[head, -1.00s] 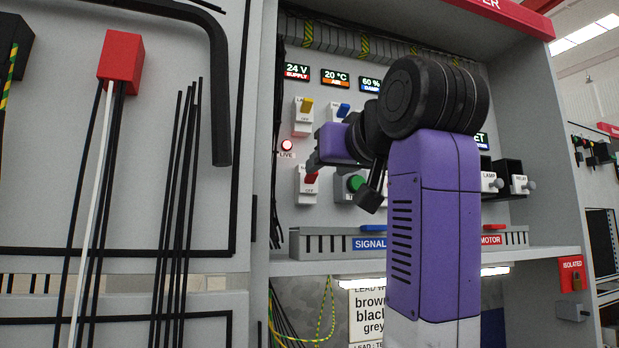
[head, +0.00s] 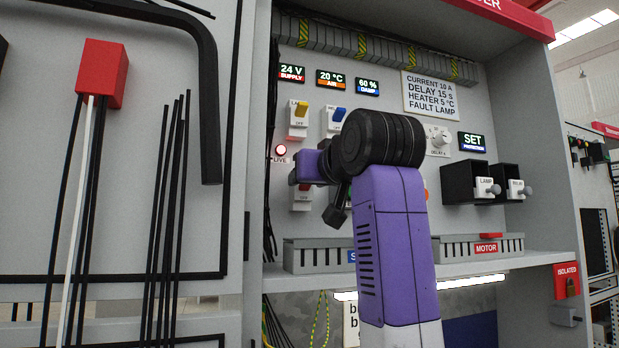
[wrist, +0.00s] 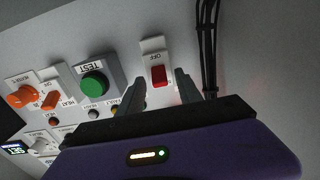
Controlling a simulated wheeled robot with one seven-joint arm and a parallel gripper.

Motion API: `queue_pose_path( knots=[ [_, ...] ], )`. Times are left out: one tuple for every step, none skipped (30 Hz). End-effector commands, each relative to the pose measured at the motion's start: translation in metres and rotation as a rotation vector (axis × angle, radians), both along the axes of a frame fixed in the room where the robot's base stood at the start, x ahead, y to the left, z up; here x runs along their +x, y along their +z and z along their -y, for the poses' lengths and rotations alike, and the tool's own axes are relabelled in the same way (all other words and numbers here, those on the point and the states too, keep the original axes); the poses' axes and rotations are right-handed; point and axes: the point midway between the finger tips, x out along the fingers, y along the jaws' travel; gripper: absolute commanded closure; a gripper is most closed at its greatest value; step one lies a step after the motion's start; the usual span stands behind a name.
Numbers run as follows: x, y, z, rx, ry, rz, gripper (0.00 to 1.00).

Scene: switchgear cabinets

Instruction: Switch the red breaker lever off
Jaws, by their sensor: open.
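The red breaker lever (wrist: 158,75) sits on a white breaker housing (wrist: 153,46) marked OFF in the wrist view, which shows the panel upside down. The lever is at the end away from the OFF mark. In the head view the red breaker (head: 303,191) is partly hidden by my gripper. My gripper (wrist: 160,82) is open, with one finger on each side of the lever in the picture. Whether the fingers touch it I cannot tell.
A green TEST button (wrist: 94,85) and orange controls (wrist: 22,96) are beside the breaker. Black cables (wrist: 207,45) run close on its other side. The yellow breaker (head: 299,109) and blue breaker (head: 338,115) sit higher. A grey trunking (head: 305,254) runs below. The LIVE lamp (head: 281,150) glows red.

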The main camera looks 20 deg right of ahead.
Motion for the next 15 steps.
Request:
queue_pose_path(
  knots=[
    [-0.0001, -0.0002, 0.0, 0.0, 0.0, 0.0, 0.58],
    [-0.0001, -0.0002, 0.0, 0.0, 0.0, 0.0, 0.6],
    [-0.0002, -0.0002, 0.0, 0.0, 0.0, 0.0, 0.68],
    [-0.0002, -0.0001, 0.0, 0.0, 0.0, 0.0, 0.74],
    [-0.0002, -0.0001, 0.0, 0.0, 0.0, 0.0, 0.8],
    [-0.0003, -0.0001, 0.0, 0.0, 0.0, 0.0, 0.88],
    [-0.0003, -0.0001, 0.0, 0.0, 0.0, 0.0, 0.94],
    [-0.0003, -0.0001, 0.0, 0.0, 0.0, 0.0, 0.99],
    [-0.0003, -0.0001, 0.0, 0.0, 0.0, 0.0, 1.0],
    [-0.0003, -0.0001, 0.0, 0.0, 0.0, 0.0, 1.0],
    [-0.0004, -0.0001, 0.0, 0.0, 0.0, 0.0, 1.0],
    [-0.0004, -0.0001, 0.0, 0.0, 0.0, 0.0, 1.0],
    [-0.0004, -0.0006, 0.0001, 0.0, 0.0, 0.001, 1.0],
    [-0.0003, -0.0014, 0.0001, 0.0, 0.0, 0.004, 1.0],
    [-0.0003, -0.0031, 0.0001, 0.0, 0.0, 0.011, 1.0]
  ],
)
